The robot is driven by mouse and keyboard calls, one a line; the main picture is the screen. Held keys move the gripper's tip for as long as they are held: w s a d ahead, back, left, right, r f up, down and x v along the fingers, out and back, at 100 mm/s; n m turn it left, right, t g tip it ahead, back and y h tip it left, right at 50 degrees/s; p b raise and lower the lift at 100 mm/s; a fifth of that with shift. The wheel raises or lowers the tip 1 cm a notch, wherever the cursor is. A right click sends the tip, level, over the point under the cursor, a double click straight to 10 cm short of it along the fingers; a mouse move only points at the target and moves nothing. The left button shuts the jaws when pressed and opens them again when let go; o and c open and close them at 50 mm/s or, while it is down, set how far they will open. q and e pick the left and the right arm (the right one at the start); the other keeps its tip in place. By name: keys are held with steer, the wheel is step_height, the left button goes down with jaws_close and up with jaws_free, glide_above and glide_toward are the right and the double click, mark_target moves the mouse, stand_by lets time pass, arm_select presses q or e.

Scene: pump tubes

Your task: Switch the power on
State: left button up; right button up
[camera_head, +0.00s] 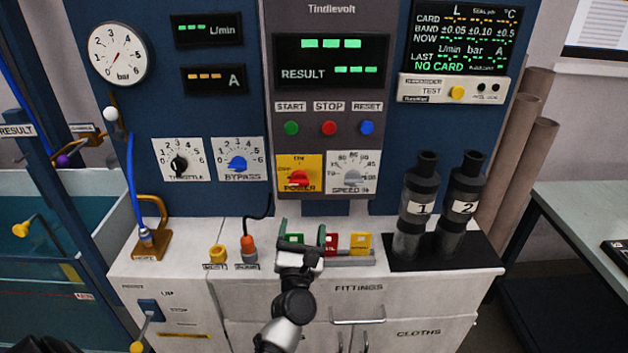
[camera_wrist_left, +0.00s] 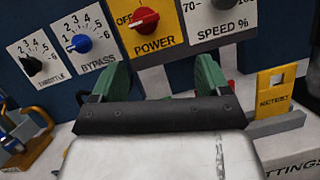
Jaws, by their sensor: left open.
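The red POWER knob (camera_head: 299,177) sits on a yellow plate low on the grey control panel. The label OFF is at its left, and its pointer seems turned toward OFF. In the left wrist view the knob (camera_wrist_left: 144,20) is beyond the fingers, at the top. My left gripper (camera_head: 302,234) is in front of and below the knob, over the bench top, apart from it. In the left wrist view its green fingers (camera_wrist_left: 163,76) are spread with nothing between them.
The BYPASS knob (camera_head: 237,163) is left of the POWER plate, and the SPEED knob (camera_head: 352,177) is right of it. Coloured tags, including a yellow one (camera_head: 361,244), stand in a rail beside my gripper. Two dark cylinders (camera_head: 421,205) stand farther right.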

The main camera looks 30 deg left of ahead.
mark_target(299, 185)
arm_select(q)
steer(key=w+a+r+n+p, duration=0.1)
steer(key=w, duration=0.1)
steer(key=w+a+r+n+y+p, duration=0.1)
steer(key=w+a+r, duration=0.1)
steer(key=w, duration=0.1)
steer(key=w+a+r+n+y+p, duration=0.1)
steer(key=w+a+r, duration=0.1)
steer(key=shift+w+a+r+n+g, duration=0.2)
steer(key=shift+w+r+n+g, duration=0.1)
steer(key=shift+w+n, duration=0.1)
steer(key=shift+w+a+r, duration=0.1)
steer(key=shift+w+a, duration=0.25)
steer(key=shift+w, duration=0.1)
steer(key=shift+c, duration=0.4)
steer(key=c, duration=0.9)
steer(key=shift+o, duration=0.2)
